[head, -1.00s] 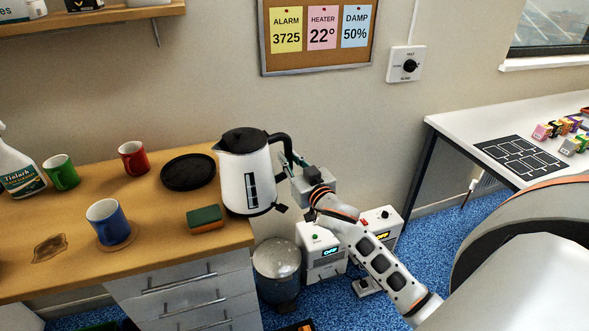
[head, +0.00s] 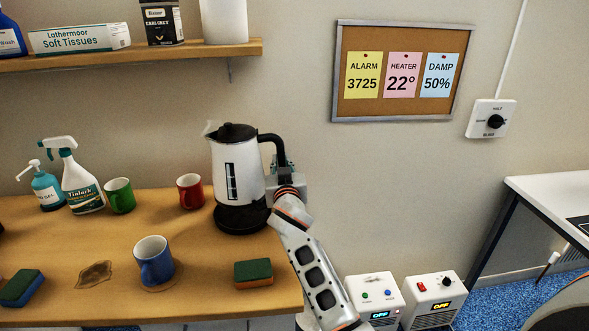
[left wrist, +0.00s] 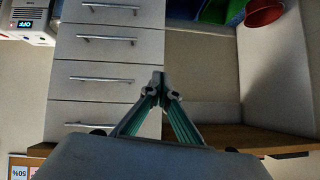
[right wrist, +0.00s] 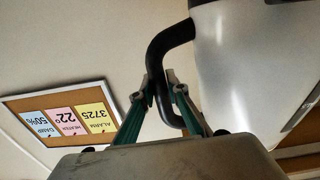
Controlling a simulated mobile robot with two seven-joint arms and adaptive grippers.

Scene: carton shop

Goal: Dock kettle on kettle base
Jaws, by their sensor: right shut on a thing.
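The white kettle (head: 238,172) with black lid and handle is upright over the black round kettle base (head: 241,222) on the wooden counter. The kettle hides much of the base, and I cannot tell if it is seated or slightly above. My right gripper (head: 281,163) is shut on the kettle's black handle from the right. In the right wrist view its fingers (right wrist: 159,84) close around the handle, beside the kettle body (right wrist: 245,60). My left gripper (left wrist: 159,82) is outside the head view; its fingertips are together and empty, with drawers beyond.
A shelf (head: 130,52) hangs above. Two control boxes (head: 433,298) stand lower right.

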